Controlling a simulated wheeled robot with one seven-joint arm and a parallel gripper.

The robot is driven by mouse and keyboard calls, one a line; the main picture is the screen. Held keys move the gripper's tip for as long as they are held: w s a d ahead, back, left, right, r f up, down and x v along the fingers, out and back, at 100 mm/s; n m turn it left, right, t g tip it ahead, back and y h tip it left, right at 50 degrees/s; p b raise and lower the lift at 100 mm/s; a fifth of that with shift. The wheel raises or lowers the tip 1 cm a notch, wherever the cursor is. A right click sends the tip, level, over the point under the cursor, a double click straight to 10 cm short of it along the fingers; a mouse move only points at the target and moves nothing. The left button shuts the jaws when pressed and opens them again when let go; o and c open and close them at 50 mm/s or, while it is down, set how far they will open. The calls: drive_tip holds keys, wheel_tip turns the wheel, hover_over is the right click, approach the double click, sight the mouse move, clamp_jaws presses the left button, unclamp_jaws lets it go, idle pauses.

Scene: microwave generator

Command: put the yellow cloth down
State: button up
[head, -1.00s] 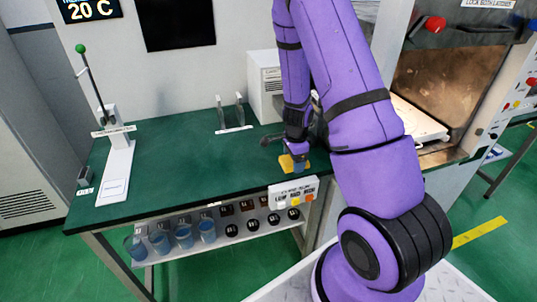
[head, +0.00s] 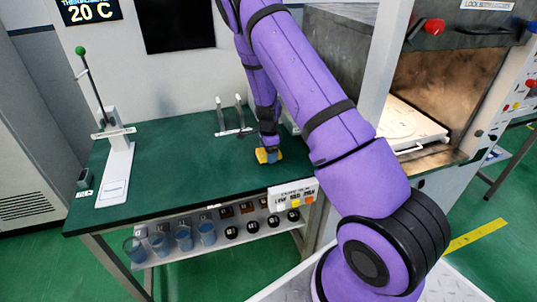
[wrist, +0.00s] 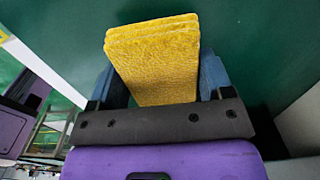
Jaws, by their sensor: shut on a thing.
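The yellow cloth (wrist: 155,62) is a folded, textured pad. It sits between the two blue fingers of my gripper (wrist: 168,80) in the wrist view, with its far end sticking out past the fingertips. In the head view my gripper (head: 269,152) is low over the green table, shut on the yellow cloth (head: 262,156). I cannot tell whether the cloth touches the table top.
The green table (head: 190,175) is bare around the cloth. A white holder with two uprights (head: 233,132) stands just behind the gripper. A lever stand (head: 117,165) is at left. A button panel (head: 293,195) is at the front edge. The open chamber (head: 440,85) is at right.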

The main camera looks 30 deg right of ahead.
drive_tip(key=shift+f, duration=0.5)
drive_tip(key=shift+f, duration=0.1)
drive_tip(key=o, duration=1)
drive_tip(key=shift+c, duration=0.2)
